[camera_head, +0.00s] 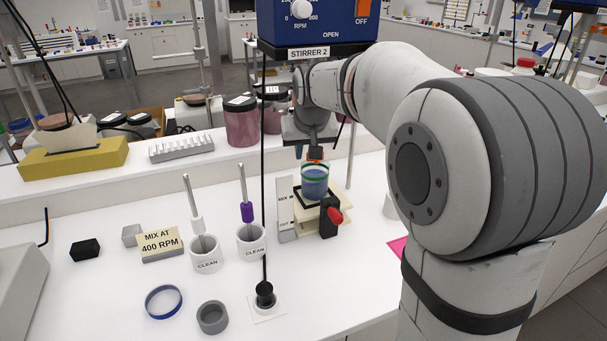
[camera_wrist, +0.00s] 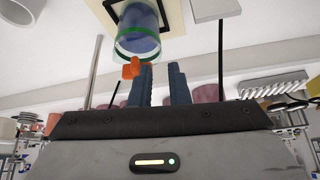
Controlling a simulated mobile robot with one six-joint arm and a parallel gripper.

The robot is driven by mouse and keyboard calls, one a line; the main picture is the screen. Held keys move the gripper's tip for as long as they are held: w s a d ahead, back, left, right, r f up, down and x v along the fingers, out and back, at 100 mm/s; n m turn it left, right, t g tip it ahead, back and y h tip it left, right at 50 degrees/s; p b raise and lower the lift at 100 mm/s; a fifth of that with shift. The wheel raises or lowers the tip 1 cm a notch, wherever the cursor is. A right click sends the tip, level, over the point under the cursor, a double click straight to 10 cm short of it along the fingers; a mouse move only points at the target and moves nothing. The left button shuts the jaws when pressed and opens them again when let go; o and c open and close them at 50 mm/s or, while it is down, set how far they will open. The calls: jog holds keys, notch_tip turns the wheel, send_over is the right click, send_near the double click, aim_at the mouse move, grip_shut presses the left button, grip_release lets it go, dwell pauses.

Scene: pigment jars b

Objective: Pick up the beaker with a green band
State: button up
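The beaker with a green band (camera_head: 315,181) holds blue liquid and stands upright on a small cream stand (camera_head: 303,212) with a black-edged top. In the wrist view the beaker (camera_wrist: 138,32) appears inverted at the top, its green-banded end toward my gripper. My gripper (camera_wrist: 162,72) is open, its two blue-grey fingers apart with nothing between them. The beaker lies beyond the fingertips, up and to the left in that view. In the head view my gripper is above the beaker, its fingers largely hidden. A small orange piece (camera_wrist: 131,68) shows close to the beaker's rim.
A blue stirrer unit (camera_head: 318,22) hangs above my wrist. A red-knobbed black clamp (camera_head: 330,216) is at the stand's front. White "CLEAN" cups (camera_head: 251,240) with rods, a blue ring (camera_head: 164,302) and a grey ring (camera_head: 212,317) are to the left. Pink jars (camera_head: 242,123) stand behind.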

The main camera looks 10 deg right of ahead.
aim_at(302, 164)
jog(key=x, duration=0.4)
jog(key=p+x, duration=0.1)
jog(key=x, duration=0.3)
jog(key=shift+w+r, duration=0.1)
jog(key=shift+w, duration=0.3)
jog(key=shift+s, duration=0.1)
jog(key=shift+c, duration=0.4)
grip_shut()
jog(key=shift+r, duration=0.1)
dwell(0.4)
